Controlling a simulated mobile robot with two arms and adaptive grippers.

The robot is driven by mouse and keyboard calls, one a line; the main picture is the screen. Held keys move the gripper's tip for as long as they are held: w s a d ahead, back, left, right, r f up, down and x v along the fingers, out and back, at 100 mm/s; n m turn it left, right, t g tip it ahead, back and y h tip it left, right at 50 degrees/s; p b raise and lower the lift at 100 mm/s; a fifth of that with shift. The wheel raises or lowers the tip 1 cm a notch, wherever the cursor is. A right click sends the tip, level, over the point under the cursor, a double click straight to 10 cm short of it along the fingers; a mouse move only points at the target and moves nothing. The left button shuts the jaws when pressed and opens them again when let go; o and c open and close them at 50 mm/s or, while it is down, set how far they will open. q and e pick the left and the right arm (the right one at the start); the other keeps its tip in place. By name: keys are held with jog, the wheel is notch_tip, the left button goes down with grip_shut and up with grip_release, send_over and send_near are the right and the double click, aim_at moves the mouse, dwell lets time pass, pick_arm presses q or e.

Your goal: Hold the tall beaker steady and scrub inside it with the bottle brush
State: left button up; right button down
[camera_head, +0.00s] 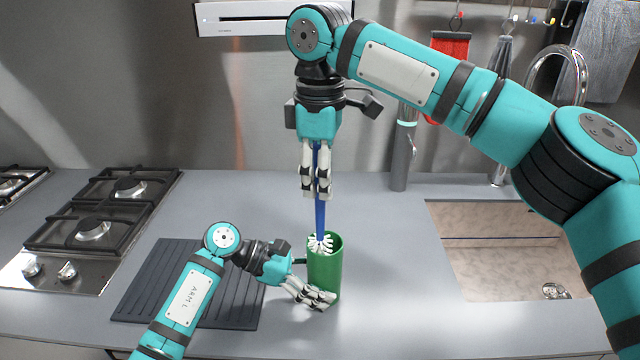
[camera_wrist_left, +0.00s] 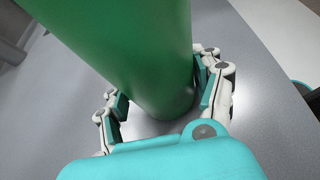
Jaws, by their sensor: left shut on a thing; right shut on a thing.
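The tall green beaker (camera_head: 326,272) stands upright on the grey counter. My left gripper (camera_head: 318,296) is shut around its lower part, and the left wrist view shows the fingers on both sides of the beaker (camera_wrist_left: 140,50). The bottle brush has a blue handle (camera_head: 320,208) and white bristles (camera_head: 321,243). My right gripper (camera_head: 316,188) is shut on the upper handle and holds the brush upright above the beaker. The bristles are at the beaker's mouth, partly within the rim. How far the tip reaches inside is hidden by the front wall.
A dark ribbed mat (camera_head: 190,285) lies left of the beaker, with a gas hob (camera_head: 95,225) beyond it. A sink (camera_head: 510,250) is at the right. A grey cylinder (camera_head: 401,160) stands at the back. The counter between beaker and sink is clear.

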jog(key=c, duration=2)
grip_release()
grip_shut()
notch_tip(320, 180, up, 9)
send_over(325, 236)
jog(key=w, duration=0.1)
jog(key=shift+f, duration=8.9)
jog(key=shift+f, duration=0.6)
jog(key=shift+w, duration=0.1)
jog(key=shift+w+d, duration=0.2)
jog(key=shift+d, duration=0.05)
